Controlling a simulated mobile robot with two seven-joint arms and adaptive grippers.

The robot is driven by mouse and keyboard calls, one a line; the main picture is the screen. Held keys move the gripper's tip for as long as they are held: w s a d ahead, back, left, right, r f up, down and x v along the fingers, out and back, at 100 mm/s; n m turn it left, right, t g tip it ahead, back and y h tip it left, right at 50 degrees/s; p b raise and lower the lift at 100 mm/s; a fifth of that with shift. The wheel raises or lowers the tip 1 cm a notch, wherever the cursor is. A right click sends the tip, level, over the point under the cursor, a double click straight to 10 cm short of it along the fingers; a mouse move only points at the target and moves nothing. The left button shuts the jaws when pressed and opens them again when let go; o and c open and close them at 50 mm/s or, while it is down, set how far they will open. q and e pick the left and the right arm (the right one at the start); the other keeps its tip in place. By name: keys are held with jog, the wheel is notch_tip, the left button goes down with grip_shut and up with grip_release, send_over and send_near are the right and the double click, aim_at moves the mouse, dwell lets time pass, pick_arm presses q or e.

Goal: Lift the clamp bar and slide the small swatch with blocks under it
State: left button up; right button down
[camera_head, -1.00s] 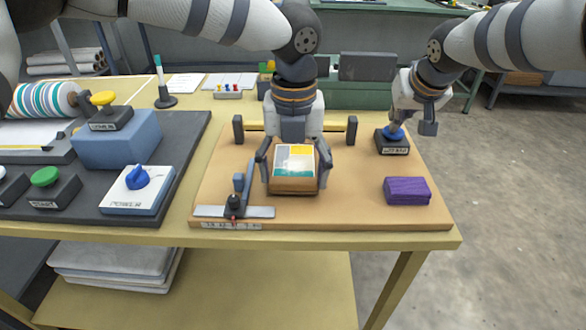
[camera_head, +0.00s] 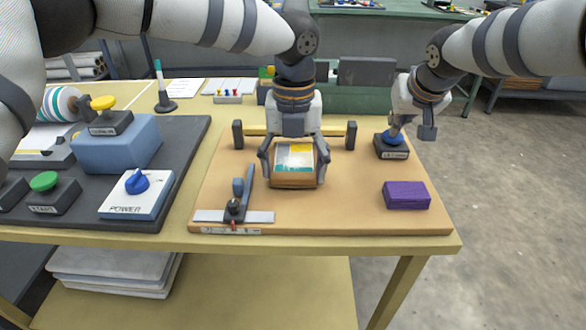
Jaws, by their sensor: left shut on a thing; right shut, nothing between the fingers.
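The small swatch (camera_head: 296,156), patterned in white, yellow, grey and teal, lies on a brown block (camera_head: 293,181) on the tan board. My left gripper (camera_head: 294,172) is shut on the swatch block, with one finger on each side. The yellow clamp bar (camera_head: 257,130) runs behind it between two dark posts, its middle hidden by my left gripper. Whether the bar is raised is hard to tell. My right gripper (camera_head: 394,131) is shut, with its tips down at a blue button (camera_head: 390,138) on a dark labelled box; it holds nothing.
A purple block (camera_head: 406,195) lies at the board's right. A metal square-shaped stop (camera_head: 236,212) sits at its front left. A dark panel at left bears a POWER knob (camera_head: 137,182), a green button (camera_head: 44,181) and a yellow button (camera_head: 103,103). The board's front middle is clear.

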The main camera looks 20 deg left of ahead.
pick_arm(q)
jog(key=shift+w+a+f, duration=0.2)
jog(key=shift+w, duration=0.4)
pick_arm(e)
jog(key=shift+s+f, duration=0.2)
jog(key=shift+f, duration=0.4)
pick_arm(q)
jog(key=o, duration=1.2)
jog(key=shift+s+d+r, duration=0.15)
jog(key=shift+s+r, duration=0.35)
jog(key=shift+r, duration=0.5)
jog(key=shift+s+d+r, duration=0.15)
jog(key=shift+s+r, duration=0.3)
jog(key=shift+r, duration=0.5)
jog(key=shift+s+d+r, duration=0.15)
jog(key=shift+s+r, duration=0.35)
jog(key=shift+r, duration=0.75)
pick_arm(e)
jog(key=r, duration=0.7)
jog(key=shift+w, duration=0.2)
jog(key=shift+r, duration=0.75)
